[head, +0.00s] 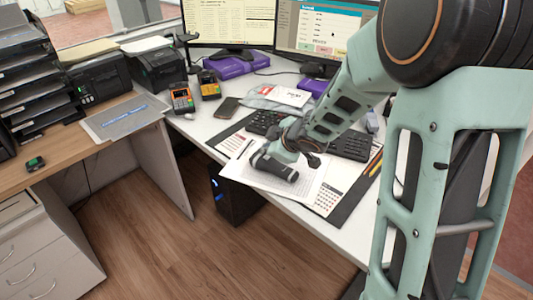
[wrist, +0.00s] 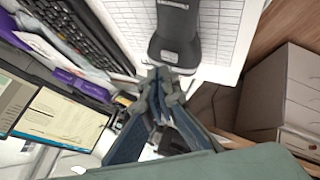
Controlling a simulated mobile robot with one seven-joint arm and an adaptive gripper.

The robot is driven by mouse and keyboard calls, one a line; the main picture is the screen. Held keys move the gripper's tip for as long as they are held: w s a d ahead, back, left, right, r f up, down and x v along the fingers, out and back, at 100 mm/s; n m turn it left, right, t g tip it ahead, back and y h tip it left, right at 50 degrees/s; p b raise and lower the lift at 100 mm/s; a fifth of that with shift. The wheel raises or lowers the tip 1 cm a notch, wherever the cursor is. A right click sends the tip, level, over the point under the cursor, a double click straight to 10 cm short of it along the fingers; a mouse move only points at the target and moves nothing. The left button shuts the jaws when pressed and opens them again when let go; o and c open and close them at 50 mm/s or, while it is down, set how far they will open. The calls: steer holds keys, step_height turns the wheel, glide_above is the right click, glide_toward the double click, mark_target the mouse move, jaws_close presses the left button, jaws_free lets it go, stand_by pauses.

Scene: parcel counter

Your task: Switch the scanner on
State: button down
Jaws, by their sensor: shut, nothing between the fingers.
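A dark grey handheld device, which looks like the scanner (head: 275,166), lies on the white sheets on the desk in the head view. In the wrist view the scanner (wrist: 176,30) is at the top centre, with a pale label near its lower end. Its switch cannot be made out. My gripper (wrist: 163,82) is shut and empty, its fingertips close to the scanner's near end in the picture; I cannot tell whether they touch. In the head view my gripper (head: 300,148) is just above and right of the scanner, partly hidden by my arm.
A black keyboard (head: 349,145) lies behind the sheets, with pencils (head: 375,163) at the right. Two handheld terminals (head: 182,98) and a phone (head: 228,107) stand farther left. Two monitors (head: 230,22) are at the back. The desk's front edge is close.

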mark_target(268, 158)
steer(key=shift+r, duration=0.3)
step_height(268, 158, up, 6)
steer(key=p, duration=0.6)
steer(key=shift+f, duration=0.1)
